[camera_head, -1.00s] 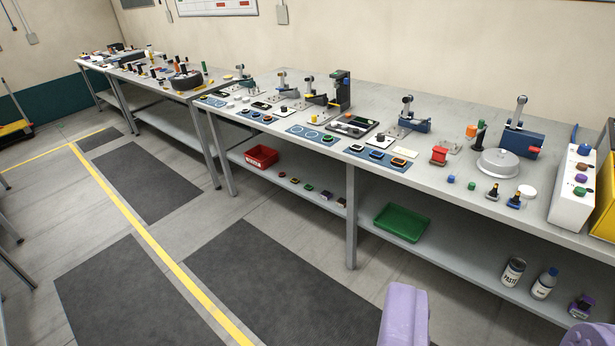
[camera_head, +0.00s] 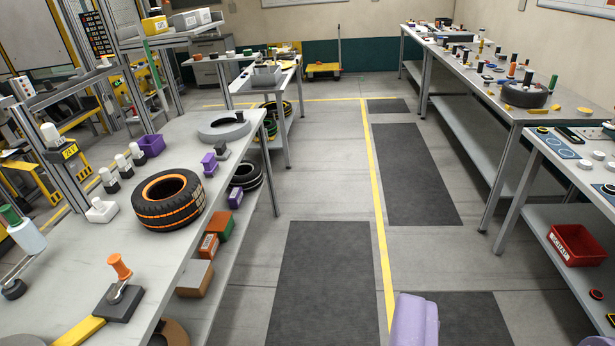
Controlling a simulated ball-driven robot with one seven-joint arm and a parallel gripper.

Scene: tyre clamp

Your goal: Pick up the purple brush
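A small purple upright piece (camera_head: 209,163) stands on the left bench, just right of the orange-ringed tyre; it may be the purple brush, but it is too small to tell. Another purple piece (camera_head: 235,197) lies on the shelf below, and its shape is also unclear. My gripper (camera_head: 506,332) shows at the bottom edge as two lavender fingers set wide apart, the right one barely in view. Nothing shows between them, and they are far from both purple pieces.
The left bench (camera_head: 65,215) also holds a tyre (camera_head: 168,200), a purple bin (camera_head: 150,146) and an orange-knobbed clamp (camera_head: 121,272). The right bench (camera_head: 590,125) carries several small parts, with a red bin (camera_head: 574,245) below. The floor aisle between the benches is clear.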

